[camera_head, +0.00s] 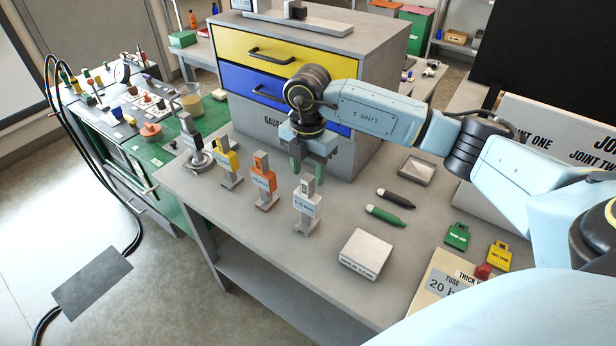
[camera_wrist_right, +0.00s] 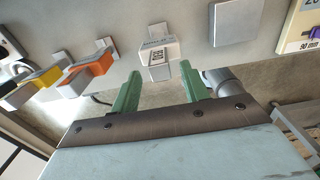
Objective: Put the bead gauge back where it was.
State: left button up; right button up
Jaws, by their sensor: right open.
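Several small gauges stand upright in a row on the grey cart top: a dark one (camera_head: 190,137), a yellow one (camera_head: 228,160), an orange one (camera_head: 264,178) and a white one (camera_head: 306,204). Their labels are too small to read, so I cannot tell which is the bead gauge. My right gripper (camera_head: 307,172), with green fingers, is open and empty just behind and above the white gauge. In the right wrist view the white gauge (camera_wrist_right: 158,48) lies just beyond the gap between the open fingers (camera_wrist_right: 163,82). My left gripper is not in view.
A grey drawer cabinet (camera_head: 290,55) with yellow and blue drawers stands right behind my right gripper. A silver block (camera_head: 366,253), two marker-like pens (camera_head: 386,216) and a small tray (camera_head: 416,170) lie to the right. A green cart (camera_head: 150,150) with a beaker stands left.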

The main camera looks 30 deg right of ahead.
notch_tip(320, 180, up, 9)
jog(key=shift+r+b, duration=0.2)
jog(key=shift+b, duration=0.25)
